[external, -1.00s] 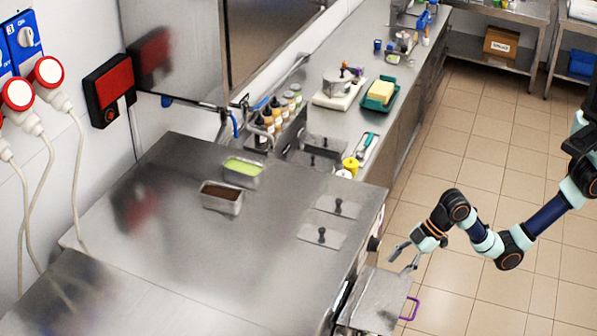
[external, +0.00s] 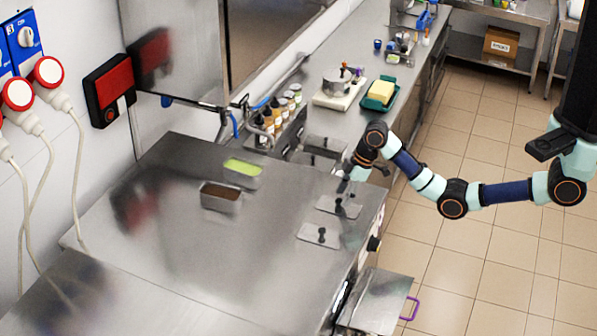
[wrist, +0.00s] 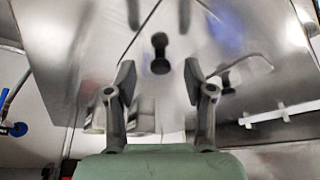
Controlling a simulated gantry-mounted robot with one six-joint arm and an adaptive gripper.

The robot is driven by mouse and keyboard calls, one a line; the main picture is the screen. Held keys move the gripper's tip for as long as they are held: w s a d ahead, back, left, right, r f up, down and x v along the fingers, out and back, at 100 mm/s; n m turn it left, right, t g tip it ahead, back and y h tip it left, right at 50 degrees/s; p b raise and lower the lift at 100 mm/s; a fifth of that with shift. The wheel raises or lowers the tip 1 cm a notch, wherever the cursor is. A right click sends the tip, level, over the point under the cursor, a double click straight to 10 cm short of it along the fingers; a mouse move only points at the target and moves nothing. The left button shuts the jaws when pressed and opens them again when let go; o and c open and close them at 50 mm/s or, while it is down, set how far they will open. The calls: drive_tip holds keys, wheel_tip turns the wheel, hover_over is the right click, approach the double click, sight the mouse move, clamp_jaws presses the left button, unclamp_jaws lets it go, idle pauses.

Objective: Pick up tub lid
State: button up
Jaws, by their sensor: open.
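Two flat steel tub lids with black knobs lie on the steel counter near its right edge, a far lid (external: 352,210) and a near lid (external: 307,236). My gripper (external: 343,184) is above the counter, just over the far lid's back side. In the wrist view my open gripper (wrist: 158,78) has its two fingers spread, with a black knob (wrist: 160,55) beyond and between the tips. Nothing is between the fingers. I cannot tell the exact height gap. Two open tubs stand to the left, one with green content (external: 243,170) and one with brown (external: 221,199).
A scale with a pot (external: 338,88) and a green tray with a yellow block (external: 381,93) stand farther back. The counter's front left is clear. A drawer with a purple handle (external: 410,309) juts out front right.

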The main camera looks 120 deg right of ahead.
sight(341, 200)
drive_tip(key=shift+x, duration=1.25)
drive_tip(key=shift+w, duration=0.1)
clamp_jaws()
wheel_tip(341, 200, up, 10)
